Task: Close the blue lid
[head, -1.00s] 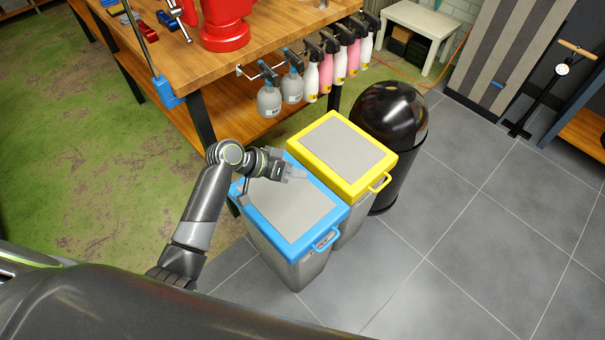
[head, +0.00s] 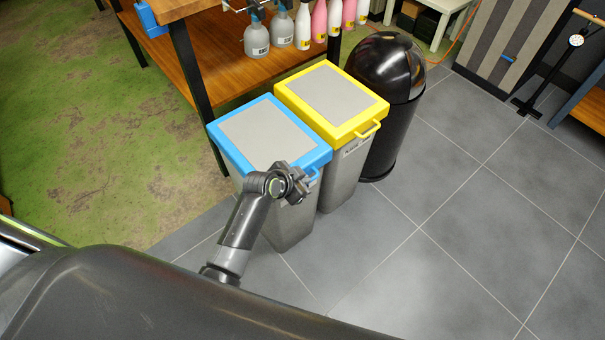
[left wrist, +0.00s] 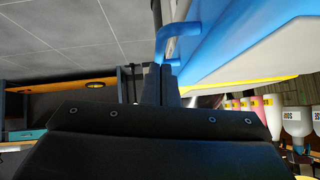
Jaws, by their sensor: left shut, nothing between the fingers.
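The blue lid (head: 228,131) with a grey panel lies flat on the top of a grey bin (head: 290,228), with no visible gap. Its blue handle (head: 315,176) is at the front right edge and is partly hidden by my arm in the head view. My left gripper (head: 299,184) is at the front of the bin, close beside the handle. In the left wrist view my left fingers (left wrist: 161,84) are shut and empty, right by the end of the handle (left wrist: 176,36). Whether they touch it I cannot tell. My right gripper is not in view.
A bin with a yellow lid (head: 283,92) stands close beside the blue one, and a black domed bin (head: 395,115) stands beyond it. The grey tiled floor (head: 450,230) to the right is clear.

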